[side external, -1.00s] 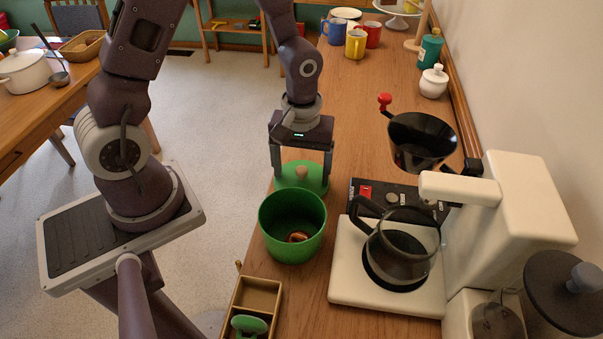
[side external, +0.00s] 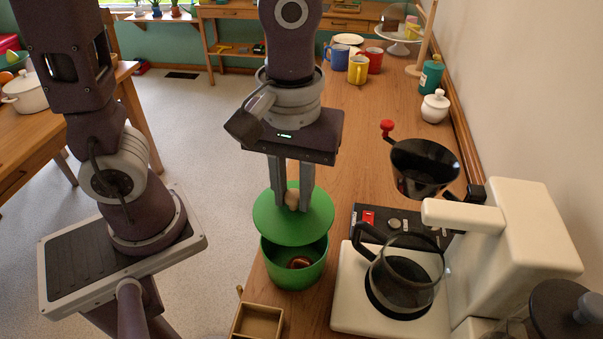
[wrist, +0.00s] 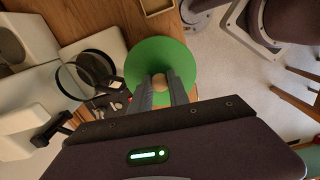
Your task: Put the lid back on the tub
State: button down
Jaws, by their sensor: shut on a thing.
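My gripper (side external: 292,190) is shut on the wooden knob of the green lid (side external: 292,222). It holds the lid in the air above the back part of the green tub (side external: 295,274). In the side view the tub's front opening still shows, with a brown item (side external: 299,262) inside. The lid hides the tub's back rim. In the wrist view the lid (wrist: 160,62) is a green disc with the round knob between my fingers (wrist: 160,88), and it hides the tub.
A white coffee maker (side external: 510,230) with a glass carafe (side external: 405,268) stands close to the right of the tub. A wooden box (side external: 257,321) is in front of it. Several mugs (side external: 358,69) and a teal bottle (side external: 430,74) stand farther back.

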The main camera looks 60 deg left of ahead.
jog(key=shift+f, duration=3.05)
jog(key=shift+f, duration=0.15)
jog(key=c, duration=1.2)
grip_release()
jog(key=shift+o, duration=0.4)
jog(key=o, duration=0.4)
jog(key=shift+o, duration=0.2)
